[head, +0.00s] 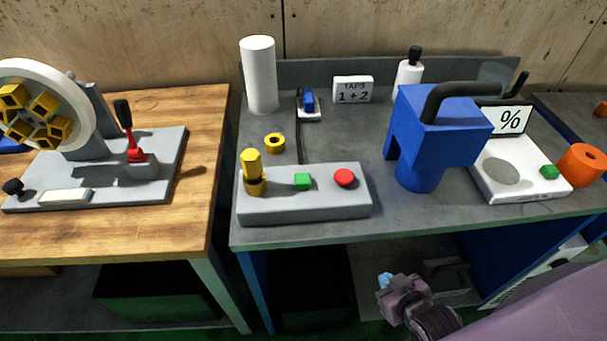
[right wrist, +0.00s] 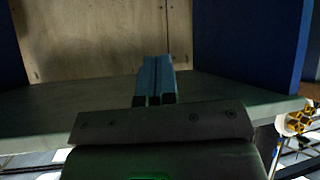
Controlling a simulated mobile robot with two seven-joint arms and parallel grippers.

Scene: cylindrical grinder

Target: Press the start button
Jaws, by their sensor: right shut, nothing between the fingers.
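A grey control box (head: 300,208) lies near the front edge of the grey-topped table. The buttons do not show in that view. My left gripper is not in view.
A blue machine (head: 440,130) with a black handle stands right of the box. A white scale (head: 520,172) with another green button and an orange roll (head: 581,165) are farther right. A white cylinder (head: 259,75) stands behind. Space above the box is clear.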

